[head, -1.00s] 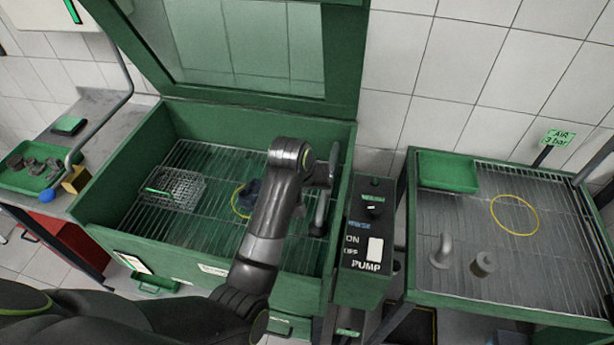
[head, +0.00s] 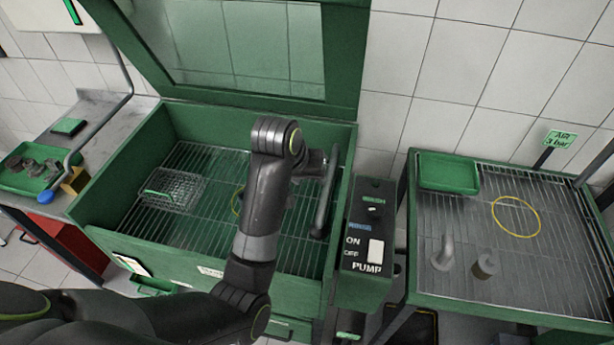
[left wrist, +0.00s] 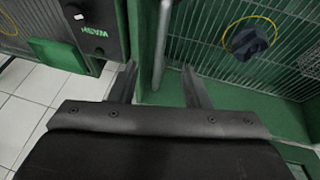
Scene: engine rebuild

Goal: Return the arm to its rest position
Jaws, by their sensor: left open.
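My left arm reaches over the green wash cabinet (head: 110,245) in the head view. Its gripper is largely hidden behind my own dark wrist link there, near the grey upright pipe (head: 327,195). In the left wrist view my left gripper (left wrist: 160,84) is open, with nothing between its two fingers. The pipe (left wrist: 162,45) and the cabinet's green wall lie beyond the fingers. A dark part (left wrist: 247,40) sits inside a yellow ring (left wrist: 272,24) on the rack, apart from the fingers. My right gripper is not in view.
A wire basket (head: 172,190) stands on the rack at left, under the raised lid (head: 340,60). The pump control box (head: 368,235) is just right of the cabinet. Further right, a grated table (head: 460,215) holds a green tray (head: 448,172) and two small metal parts.

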